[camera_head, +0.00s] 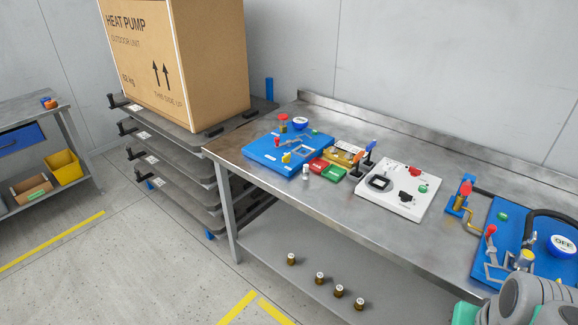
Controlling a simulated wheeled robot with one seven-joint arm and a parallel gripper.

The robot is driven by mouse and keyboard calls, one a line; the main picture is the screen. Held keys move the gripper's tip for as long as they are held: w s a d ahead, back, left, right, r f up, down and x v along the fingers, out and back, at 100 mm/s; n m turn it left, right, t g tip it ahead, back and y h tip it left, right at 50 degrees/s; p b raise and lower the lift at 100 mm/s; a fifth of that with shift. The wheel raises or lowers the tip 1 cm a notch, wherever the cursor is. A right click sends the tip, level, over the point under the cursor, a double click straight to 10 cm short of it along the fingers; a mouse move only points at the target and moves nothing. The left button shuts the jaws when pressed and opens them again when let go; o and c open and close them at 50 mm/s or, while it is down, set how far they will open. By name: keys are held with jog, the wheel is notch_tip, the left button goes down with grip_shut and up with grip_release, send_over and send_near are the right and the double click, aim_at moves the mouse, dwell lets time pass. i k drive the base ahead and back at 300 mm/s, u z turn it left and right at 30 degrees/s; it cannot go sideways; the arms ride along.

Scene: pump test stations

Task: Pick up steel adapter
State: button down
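A small silver-white cylinder (305,171) stands upright on the steel workbench (330,200), just in front of the blue test station on the left. It may be the steel adapter, but it is too small to be sure. Several small brass-coloured pieces with pale tops (339,291) stand on the lower shelf of the bench. My gripper is not in view; only grey and green parts of my own arm show at the bottom right corner.
Blue stations stand at left (262,157) and right (500,215). A heat pump carton (215,70) rests on a stacked rack. The floor in front is clear.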

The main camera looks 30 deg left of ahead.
aim_at(305, 172)
jog(key=u, duration=0.7)
jog(key=k, duration=0.25)
jog(key=u, duration=1.55)
jog(key=i, duration=1.95)
jog(key=z, duration=1.05)
jog(key=i, duration=0.65)
jog(key=z, duration=0.45)
